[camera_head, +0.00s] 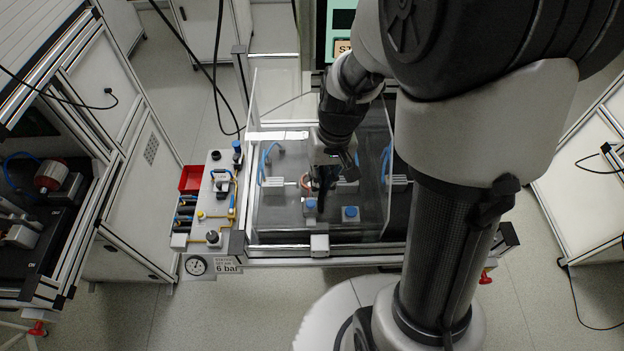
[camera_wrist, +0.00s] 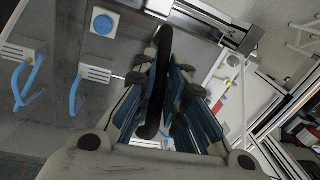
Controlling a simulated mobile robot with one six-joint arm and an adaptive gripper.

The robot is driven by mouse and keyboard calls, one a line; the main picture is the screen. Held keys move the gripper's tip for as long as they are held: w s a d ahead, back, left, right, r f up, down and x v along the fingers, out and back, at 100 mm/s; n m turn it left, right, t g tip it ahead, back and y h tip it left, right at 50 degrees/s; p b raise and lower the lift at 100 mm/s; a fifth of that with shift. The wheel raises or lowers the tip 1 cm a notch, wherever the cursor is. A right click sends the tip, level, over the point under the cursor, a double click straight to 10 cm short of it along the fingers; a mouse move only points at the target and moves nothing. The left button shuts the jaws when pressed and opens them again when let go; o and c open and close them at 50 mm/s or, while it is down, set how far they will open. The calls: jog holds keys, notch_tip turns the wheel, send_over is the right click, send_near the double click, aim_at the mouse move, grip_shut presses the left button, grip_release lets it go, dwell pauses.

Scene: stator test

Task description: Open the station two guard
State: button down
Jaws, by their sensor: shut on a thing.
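The station two guard (camera_head: 387,215) is a clear panelled cover over the station in the middle of the head view. Its clear sheet is hard to make out in the wrist view. My gripper (camera_head: 323,190) reaches down over the middle of the station. In the wrist view, my gripper's blue-padded fingers (camera_wrist: 165,95) are closed on both sides of a long black handle (camera_wrist: 164,45). The handle looks like part of the guard; its ends and mounting are mostly hidden. Whether the guard stands open or closed is hard to tell.
Blue-capped blocks (camera_head: 350,213) and blue-hosed cylinders (camera_wrist: 96,72) show through the clear sheet. A valve panel (camera_head: 212,205) with a gauge and a red bin (camera_head: 191,179) stand to the left. Cabinets flank both sides. Floor in front is partly free.

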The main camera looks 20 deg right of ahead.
jog(key=s+d, duration=0.3)
jog(key=d, duration=0.7)
jog(key=s+d, duration=0.3)
jog(key=d, duration=0.8)
jog(key=s+d, duration=0.4)
jog(key=d, duration=0.6)
jog(key=shift+d+p, duration=0.25)
jog(key=shift+p, duration=0.1)
jog(key=c, duration=1.6)
grip_release()
jog(key=shift+s+d, duration=0.1)
jog(key=shift+d, duration=0.05)
jog(key=shift+c, duration=0.2)
jog(key=shift+r, duration=0.1)
notch_tip(320, 180, up, 12)
jog(key=d, duration=0.1)
jog(key=shift+s+d, duration=0.15)
